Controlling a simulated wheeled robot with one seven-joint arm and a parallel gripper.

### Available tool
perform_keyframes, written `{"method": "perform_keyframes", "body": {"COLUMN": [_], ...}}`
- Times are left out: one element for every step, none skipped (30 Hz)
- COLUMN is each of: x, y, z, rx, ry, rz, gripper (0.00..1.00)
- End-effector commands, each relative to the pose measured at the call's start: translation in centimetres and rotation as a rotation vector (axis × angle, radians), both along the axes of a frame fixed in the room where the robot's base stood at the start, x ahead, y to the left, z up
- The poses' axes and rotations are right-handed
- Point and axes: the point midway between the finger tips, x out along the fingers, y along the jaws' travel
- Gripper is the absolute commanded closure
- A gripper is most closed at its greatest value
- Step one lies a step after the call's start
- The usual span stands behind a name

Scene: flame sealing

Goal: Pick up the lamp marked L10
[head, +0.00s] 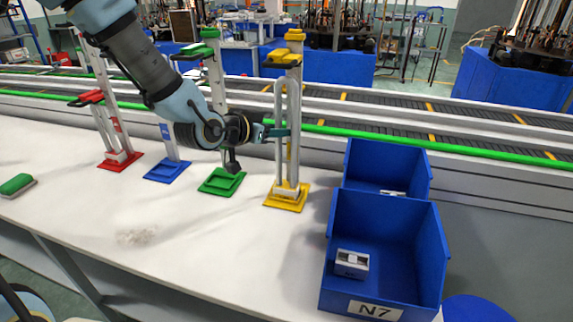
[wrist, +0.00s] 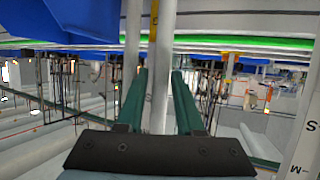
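A white U-shaped lamp tube (head: 280,105) stands upright at the yellow stand (head: 288,199), below its yellow top clamp (head: 284,58). I cannot read an L10 mark on it. My gripper (head: 284,132) reaches in from the left at mid-height of this lamp. In the wrist view my green fingers (wrist: 160,85) stand apart on either side of one pale upright tube (wrist: 162,55), with a gap visible on the left. Another pale upright (wrist: 132,40) shows just left of the fingers. Whether either finger touches the tube is unclear.
Green (head: 221,183), blue (head: 166,171) and red (head: 119,162) stands line the table to the left, partly behind my arm. Two blue bins are at right, the near one (head: 335,292) labelled N7 and holding a small grey block (head: 351,264).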

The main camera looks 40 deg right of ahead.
Motion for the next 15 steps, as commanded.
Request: {"method": "perform_keyframes", "body": {"x": [0.02,0.06,0.09,0.11,0.12,0.13,0.13,0.13,0.13,0.13,0.13,0.13,0.13,0.13,0.13], "y": [-0.3,-0.42,-0.53,-0.57,-0.58,-0.58,-0.56,-0.55,-0.55,-0.54,-0.54,-0.54,-0.53,-0.53,-0.53], "z": [-0.1,-0.19,-0.24,-0.27,-0.29,-0.3,-0.3,-0.31,-0.31,-0.31,-0.31,-0.31,-0.3,-0.3,-0.3], "rx": [0.001,0.001,0.001,0.0,0.0,0.0,0.0,0.0,0.0,0.0,0.0,0.0,0.0,0.001,0.001], "ry": [0.001,0.0,0.0,-0.001,-0.001,-0.001,-0.001,-0.001,-0.001,-0.001,-0.001,-0.001,-0.001,-0.001,-0.001], "rz": [-0.001,0.0,0.0,0.0,0.001,0.001,0.001,0.001,0.001,0.001,0.001,0.001,0.001,0.001,0.001], "gripper": [0.64,0.64,0.64,0.64,0.64,0.64,0.64,0.64,0.64,0.65,0.69,0.73,0.77,0.8,0.84]}}
